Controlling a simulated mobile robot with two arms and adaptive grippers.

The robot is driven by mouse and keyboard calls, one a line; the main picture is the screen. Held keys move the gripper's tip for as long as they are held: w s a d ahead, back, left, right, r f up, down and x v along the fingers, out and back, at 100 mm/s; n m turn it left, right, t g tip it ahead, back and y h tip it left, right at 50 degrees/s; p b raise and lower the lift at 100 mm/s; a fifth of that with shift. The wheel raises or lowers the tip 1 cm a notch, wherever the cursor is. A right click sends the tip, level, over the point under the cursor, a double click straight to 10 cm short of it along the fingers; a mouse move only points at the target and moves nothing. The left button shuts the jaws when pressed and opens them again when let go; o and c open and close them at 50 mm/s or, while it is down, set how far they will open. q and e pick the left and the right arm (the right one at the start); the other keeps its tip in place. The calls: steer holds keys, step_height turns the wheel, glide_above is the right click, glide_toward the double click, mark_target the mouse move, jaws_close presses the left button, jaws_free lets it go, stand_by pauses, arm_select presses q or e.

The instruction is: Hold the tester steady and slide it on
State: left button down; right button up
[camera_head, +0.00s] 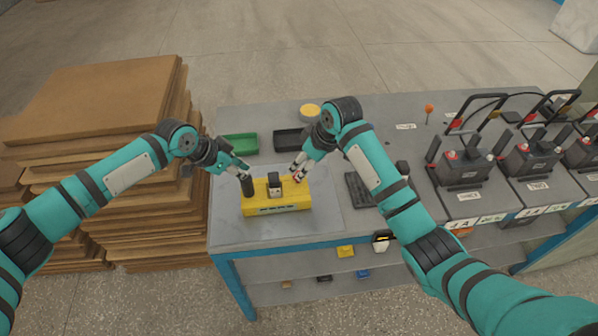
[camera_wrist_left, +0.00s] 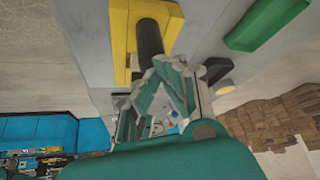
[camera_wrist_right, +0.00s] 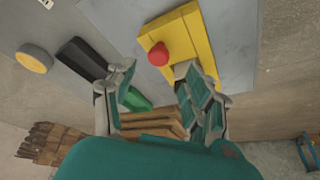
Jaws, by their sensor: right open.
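The yellow tester (camera_head: 290,196) lies on a grey mat on the table. A black upright cylinder (camera_head: 248,187) stands at its left end, a dark block with a pale face (camera_head: 275,186) near its middle, and a red knob (camera_wrist_right: 158,54) at its right end. My left gripper (camera_head: 243,171) is at the top of the black cylinder; the fingers cover its upper end in the left wrist view (camera_wrist_left: 165,68), so whether they grip it is unclear. My right gripper (camera_head: 296,174) is open and empty above the right end, near the red knob.
A green tray (camera_head: 240,144) and a black tray (camera_head: 290,139) lie behind the tester. A yellow round item (camera_head: 310,111) sits further back. Dark batteries with handles (camera_head: 464,168) stand at the right. Stacked brown boards (camera_head: 90,100) stand left of the table.

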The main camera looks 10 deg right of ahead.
steer(key=x, duration=0.5)
steer(key=shift+w+f, duration=0.15)
steer(key=shift+f, duration=0.2)
steer(key=shift+a, duration=0.1)
jaws_close()
